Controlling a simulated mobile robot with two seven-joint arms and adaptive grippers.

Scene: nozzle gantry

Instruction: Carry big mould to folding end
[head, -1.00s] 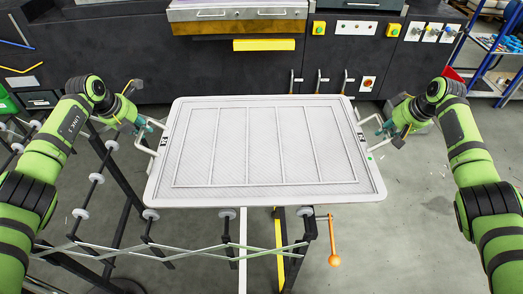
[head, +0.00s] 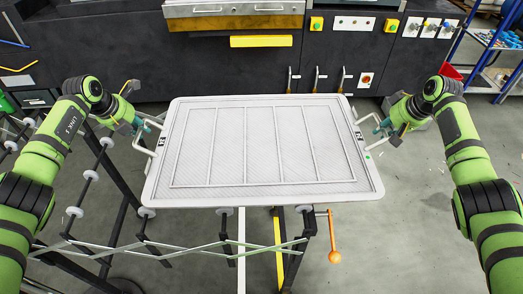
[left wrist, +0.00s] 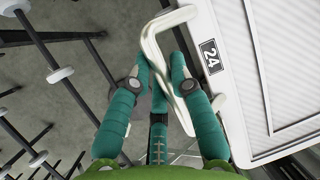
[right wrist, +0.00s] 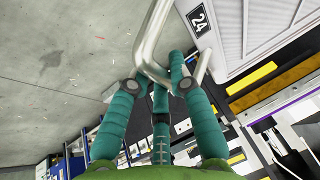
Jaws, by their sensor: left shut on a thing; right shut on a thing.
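The big mould (head: 262,199) is a wide, pale grey, ribbed panel with a handle at each short end. It hangs level between my arms, above the near roller frame. My left gripper (head: 147,127) is shut on the mould's left handle (left wrist: 151,50), beside a label reading 24 in the left wrist view. My right gripper (head: 380,127) is shut on the right handle (right wrist: 153,40), with the same number on a label in the right wrist view. The fingertips are partly hidden behind the handles.
A roller conveyor (head: 105,141) with a folding lattice (head: 190,250) runs at the left and below the mould. An orange-knobbed lever (head: 334,256) hangs in front. A dark machine (head: 120,50) stands behind, with a blue shelf rack (head: 490,60) at right.

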